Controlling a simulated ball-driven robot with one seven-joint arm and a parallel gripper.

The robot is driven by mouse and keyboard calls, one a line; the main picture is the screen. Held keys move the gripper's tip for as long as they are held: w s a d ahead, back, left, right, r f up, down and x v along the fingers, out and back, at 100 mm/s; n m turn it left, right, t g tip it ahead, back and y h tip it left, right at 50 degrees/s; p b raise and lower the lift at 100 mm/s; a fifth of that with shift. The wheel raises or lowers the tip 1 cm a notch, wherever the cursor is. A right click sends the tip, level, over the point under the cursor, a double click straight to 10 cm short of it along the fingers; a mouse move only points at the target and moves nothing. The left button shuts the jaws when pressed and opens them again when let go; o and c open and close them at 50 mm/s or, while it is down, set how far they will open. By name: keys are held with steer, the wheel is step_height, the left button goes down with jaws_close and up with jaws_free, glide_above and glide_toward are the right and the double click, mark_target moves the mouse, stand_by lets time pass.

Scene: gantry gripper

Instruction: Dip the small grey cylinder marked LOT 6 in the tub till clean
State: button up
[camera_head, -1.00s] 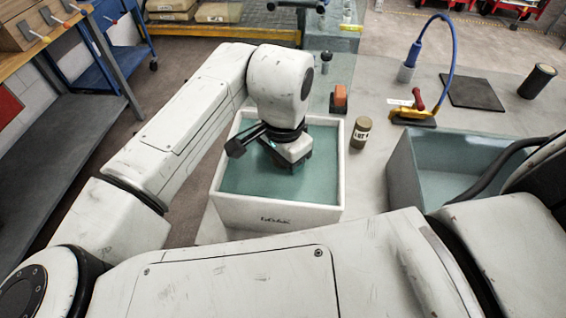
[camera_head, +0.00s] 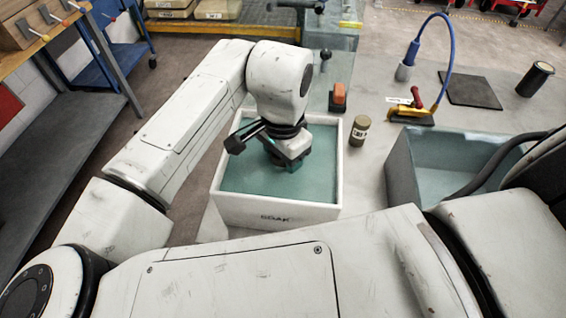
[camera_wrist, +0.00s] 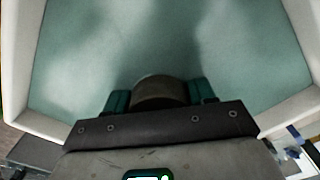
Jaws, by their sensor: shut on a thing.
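The tub (camera_head: 336,190) is white-walled, reads SOAK on its front, and holds teal liquid (camera_head: 250,180). My gripper (camera_head: 290,165) points down inside the tub's outline, right of its middle. In the wrist view its teal fingers are shut on a small grey-brown cylinder (camera_wrist: 158,92), with liquid behind it. Any mark on the held cylinder is hidden, and I cannot tell how deep it is. In the head view it is hidden by the gripper. Another small brown-grey cylinder (camera_head: 360,130) with a LOT label, number unclear, stands on the bench right of the tub.
A grey open basin (camera_head: 400,175) stands to the right, with a dark hose over it.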

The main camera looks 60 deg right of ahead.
steer(key=shift+f, duration=0.2)
steer(key=shift+f, duration=0.2)
steer(key=shift+r+p, duration=0.3)
steer(key=shift+r, duration=0.15)
stand_by(0.7)
step_height(320, 180, up, 14)
steer(key=p, duration=1.1)
steer(key=shift+s, duration=0.1)
stand_by(1.1)
